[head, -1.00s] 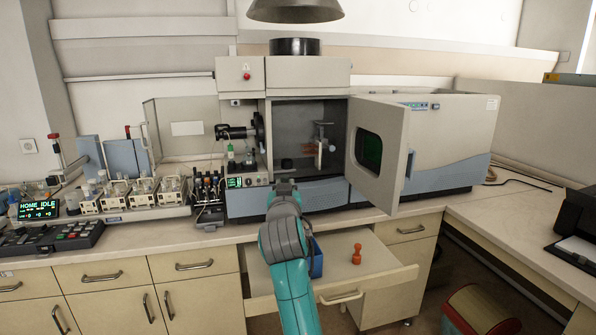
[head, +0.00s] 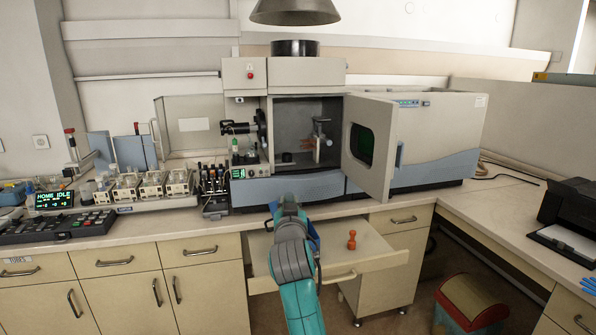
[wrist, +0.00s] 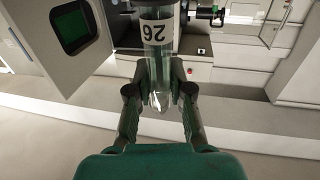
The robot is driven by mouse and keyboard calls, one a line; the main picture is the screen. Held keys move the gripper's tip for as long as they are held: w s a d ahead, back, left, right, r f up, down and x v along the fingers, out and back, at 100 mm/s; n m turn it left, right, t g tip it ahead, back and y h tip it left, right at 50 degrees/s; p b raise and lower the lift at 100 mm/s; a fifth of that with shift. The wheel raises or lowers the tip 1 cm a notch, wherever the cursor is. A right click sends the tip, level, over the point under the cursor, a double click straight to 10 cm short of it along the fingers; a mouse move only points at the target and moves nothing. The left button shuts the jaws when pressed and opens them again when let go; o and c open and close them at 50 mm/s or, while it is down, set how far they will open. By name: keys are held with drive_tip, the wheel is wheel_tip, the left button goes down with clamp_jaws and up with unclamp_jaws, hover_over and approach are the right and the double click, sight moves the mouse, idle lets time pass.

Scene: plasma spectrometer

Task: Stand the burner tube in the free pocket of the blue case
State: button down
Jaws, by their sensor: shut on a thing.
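My gripper (wrist: 160,92) is shut on the burner tube (wrist: 156,60), a clear glass tube with a white label reading 26, upside down in the wrist view. The tube's rounded clear end shows between the fingers, and its other end runs out of the top of the picture. In the head view my gripper (head: 287,203) is above the open drawer, near the counter's front edge; the tube cannot be made out there. The blue case (head: 314,238) stands in the drawer, mostly hidden behind my arm. Its pockets cannot be seen.
An orange peg-shaped object (head: 351,240) stands in the open drawer (head: 378,255), right of the case. The spectrometer's door (head: 371,148) is swung open above the counter. Glassware on trays (head: 140,188) stands at the left.

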drive_tip(key=s+d+f, duration=0.1)
drive_tip(key=d+f, duration=0.2)
drive_tip(key=f, duration=0.8)
drive_tip(key=s+d+f, duration=0.2)
drive_tip(key=d+f, duration=0.1)
drive_tip(key=f, duration=0.7)
drive_tip(key=s+d+f, duration=0.4)
drive_tip(key=s+f, duration=0.1)
drive_tip(key=f, duration=0.4)
drive_tip(key=s+d+f, duration=0.3)
drive_tip(key=s+f, duration=0.2)
drive_tip(key=f, duration=0.4)
drive_tip(key=s+d+f, duration=0.4)
drive_tip(key=s+f, duration=0.3)
drive_tip(key=s, duration=0.1)
drive_tip(key=s+d+f+h, duration=0.1)
drive_tip(key=s+d+f, duration=0.2)
drive_tip(key=s+f, duration=0.4)
drive_tip(key=shift+s+d+f+m, duration=0.15)
drive_tip(key=shift+s+d+m, duration=0.2)
drive_tip(key=shift+s, duration=0.8)
